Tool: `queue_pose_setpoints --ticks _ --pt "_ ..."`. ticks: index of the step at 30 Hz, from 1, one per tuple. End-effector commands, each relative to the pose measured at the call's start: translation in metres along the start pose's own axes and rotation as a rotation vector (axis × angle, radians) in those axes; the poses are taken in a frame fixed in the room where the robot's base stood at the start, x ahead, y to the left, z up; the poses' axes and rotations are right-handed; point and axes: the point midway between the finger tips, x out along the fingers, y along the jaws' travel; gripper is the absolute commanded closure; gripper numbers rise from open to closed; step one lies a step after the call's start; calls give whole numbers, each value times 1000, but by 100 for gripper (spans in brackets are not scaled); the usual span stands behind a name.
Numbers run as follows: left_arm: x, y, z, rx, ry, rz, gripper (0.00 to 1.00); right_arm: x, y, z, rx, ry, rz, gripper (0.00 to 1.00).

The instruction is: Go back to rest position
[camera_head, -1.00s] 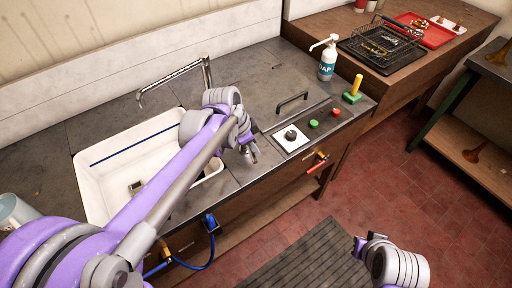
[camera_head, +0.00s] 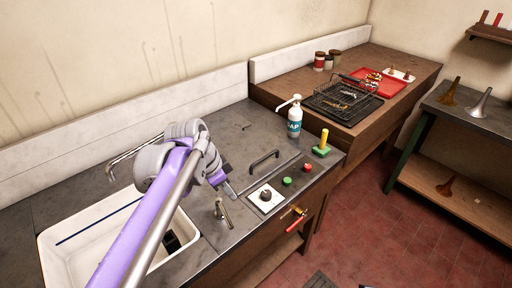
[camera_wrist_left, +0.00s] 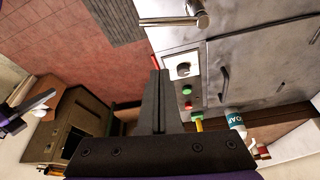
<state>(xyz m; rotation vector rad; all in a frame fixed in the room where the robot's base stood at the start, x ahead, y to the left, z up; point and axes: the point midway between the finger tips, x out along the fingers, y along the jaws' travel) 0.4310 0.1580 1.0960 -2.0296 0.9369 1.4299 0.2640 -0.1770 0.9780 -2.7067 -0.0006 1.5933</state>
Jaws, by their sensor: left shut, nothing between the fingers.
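My left gripper (camera_head: 226,188) hangs over the counter between the sink and the control panel. Its dark fingers are together and empty; they also show in the left wrist view (camera_wrist_left: 158,100). A small metal spout (camera_head: 222,212) stands on the counter just below it, apart from the fingers. That spout is at the top of the left wrist view (camera_wrist_left: 180,20). My right gripper is not clearly seen; a purple and dark part at the left of the wrist view seems to be my right arm, but its jaws cannot be made out.
The white sink (camera_head: 62,240) lies beneath my left arm. A control panel with a white plate (camera_head: 266,199), a green button (camera_head: 287,182) and a red button (camera_head: 307,168) is to the right. A soap bottle (camera_head: 294,121) and a black wire basket (camera_head: 345,92) stand farther back.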

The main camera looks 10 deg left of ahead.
Motion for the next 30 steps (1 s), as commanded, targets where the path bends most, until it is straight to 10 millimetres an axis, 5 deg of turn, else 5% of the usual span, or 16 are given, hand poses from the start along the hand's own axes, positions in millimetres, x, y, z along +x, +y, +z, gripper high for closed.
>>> queue_pose_setpoints --ticks 8,21,30 --pt "5 18 18 -97 -6 -46 100 0 0 0 0 0 0 100" --pt "58 105 136 -690 109 -322 100 0 0 0 0 0 0 100" --pt "70 116 155 -791 155 -359 100 0 0 0 0 0 0 100"
